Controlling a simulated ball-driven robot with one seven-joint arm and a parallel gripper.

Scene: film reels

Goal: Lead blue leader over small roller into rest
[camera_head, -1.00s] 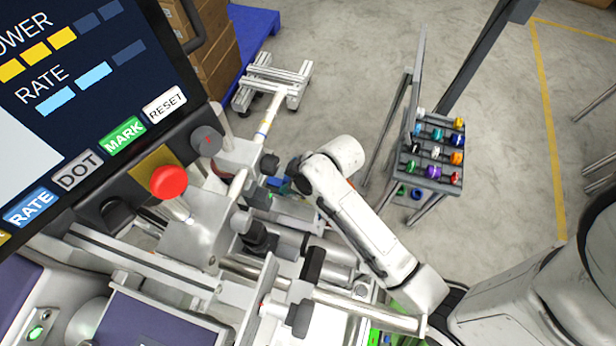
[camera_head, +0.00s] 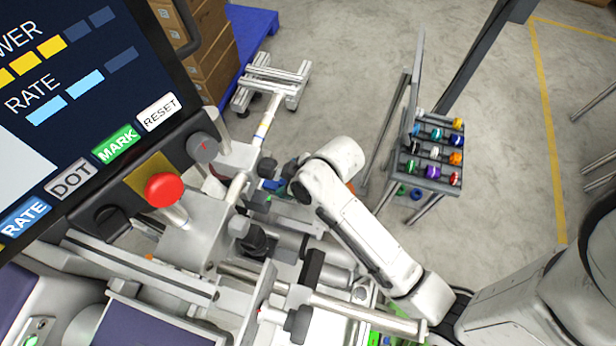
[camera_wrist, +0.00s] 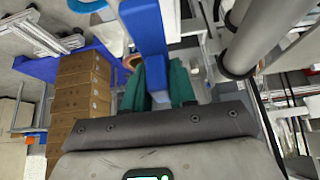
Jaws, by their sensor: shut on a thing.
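My gripper, with green fingers (camera_wrist: 159,88), is shut on the blue leader (camera_wrist: 150,28) in the wrist view. The leader is a flat blue strip that runs from between the fingers to the top edge. In the head view a small blue patch (camera_head: 273,185) shows at the arm's end, beside the machine; my wrist hides most of the grip. A grey roller (camera_wrist: 262,35) lies at the upper right of the wrist view, apart from the fingers. I cannot tell which part is the small roller or the rest.
A machine with bars and a red button (camera_head: 164,188) fills the lower left. A control screen (camera_head: 70,75) stands above it. A rack of coloured spools (camera_head: 434,155) stands at right. Boxes (camera_head: 195,45) sit on a blue pallet (camera_head: 250,28). Open floor lies between.

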